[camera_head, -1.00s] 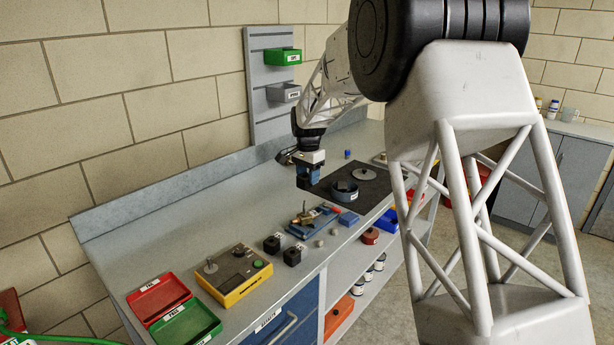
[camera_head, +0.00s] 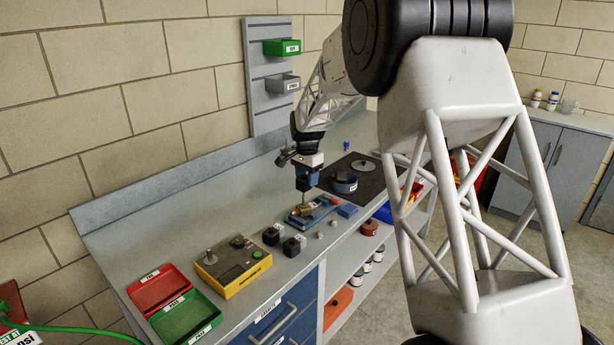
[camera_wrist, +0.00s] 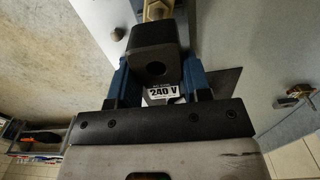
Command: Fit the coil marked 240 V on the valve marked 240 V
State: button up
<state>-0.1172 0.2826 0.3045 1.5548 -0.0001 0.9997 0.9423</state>
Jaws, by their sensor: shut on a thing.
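My gripper (camera_head: 307,178) is shut on a black block-shaped coil (camera_wrist: 152,66). In the wrist view the coil sits between the blue fingers, with its round hole visible and a white label reading 240 V. A brass valve (camera_head: 302,211) sits on a blue holder (camera_head: 318,212) on the bench, with a thin upright stem. My gripper and coil are right above this valve, near the stem's top; whether they touch is unclear. Part of the brass valve also shows past the coil in the wrist view (camera_wrist: 157,9). No voltage mark on the valve is readable.
Two black coils (camera_head: 272,235) (camera_head: 294,246) stand left of the holder, by a yellow test box (camera_head: 233,265). Red (camera_head: 158,288) and green (camera_head: 187,318) trays lie farther left. A dark mat (camera_head: 350,176) with a round container (camera_head: 344,183) lies right. The back of the bench is clear.

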jog(key=shift+f, duration=0.8)
dwell(0.9)
jog(key=shift+f, duration=1.85)
jog(key=shift+f, duration=0.45)
jog(key=o, duration=1.5)
jog(key=shift+r, duration=0.1)
jog(key=shift+r, duration=3.4)
